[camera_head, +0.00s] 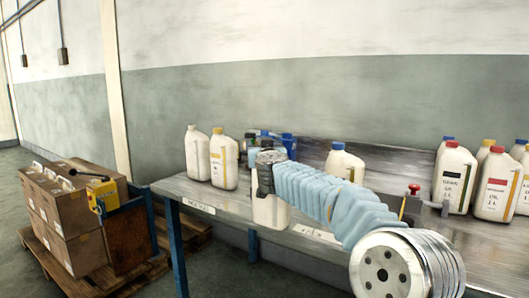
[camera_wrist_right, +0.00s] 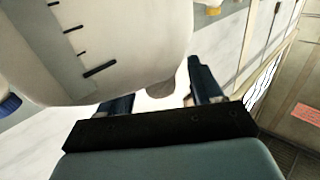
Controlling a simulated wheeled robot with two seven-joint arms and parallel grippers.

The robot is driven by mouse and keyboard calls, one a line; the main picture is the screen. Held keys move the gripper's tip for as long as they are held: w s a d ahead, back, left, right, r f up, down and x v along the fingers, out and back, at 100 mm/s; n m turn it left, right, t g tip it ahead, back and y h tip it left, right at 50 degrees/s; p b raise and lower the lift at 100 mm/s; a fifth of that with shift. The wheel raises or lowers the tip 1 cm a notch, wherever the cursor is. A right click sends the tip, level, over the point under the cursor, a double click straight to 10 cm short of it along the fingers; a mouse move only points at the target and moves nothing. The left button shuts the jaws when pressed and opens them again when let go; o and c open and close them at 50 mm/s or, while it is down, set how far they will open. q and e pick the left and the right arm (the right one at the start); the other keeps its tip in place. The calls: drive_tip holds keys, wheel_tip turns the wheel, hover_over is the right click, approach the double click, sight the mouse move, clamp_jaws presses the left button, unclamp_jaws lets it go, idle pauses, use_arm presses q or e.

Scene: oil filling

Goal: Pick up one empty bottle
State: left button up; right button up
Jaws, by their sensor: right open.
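Two white bottles stand at the left end of the metal table: one with a white cap (camera_head: 198,153) and one with a yellow cap (camera_head: 224,162). A white bottle (camera_head: 270,208) is below my right gripper (camera_head: 265,172), partly covered by it. In the right wrist view, a large white bottle (camera_wrist_right: 125,45) with dark level marks fills the upper left, close to the fingers. My right gripper, also in that view (camera_wrist_right: 160,95), is open, with a dark blue finger on each side. Whether it touches the bottle cannot be told. My left gripper is not in view.
Several labelled white bottles (camera_head: 455,178) stand at the table's right end. A blue-capped bottle (camera_head: 344,163) and a red-knobbed device (camera_head: 413,198) stand behind my right arm. Dark and blue items (camera_head: 275,143) are at the back. Cardboard boxes (camera_head: 75,215) on a pallet stand left of the table (camera_head: 178,190).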

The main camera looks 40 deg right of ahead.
drive_tip(key=v, duration=1.3)
drive_tip(key=shift+s, duration=0.35)
drive_tip(key=shift+o, duration=0.4)
drive_tip(key=shift+a, duration=0.15)
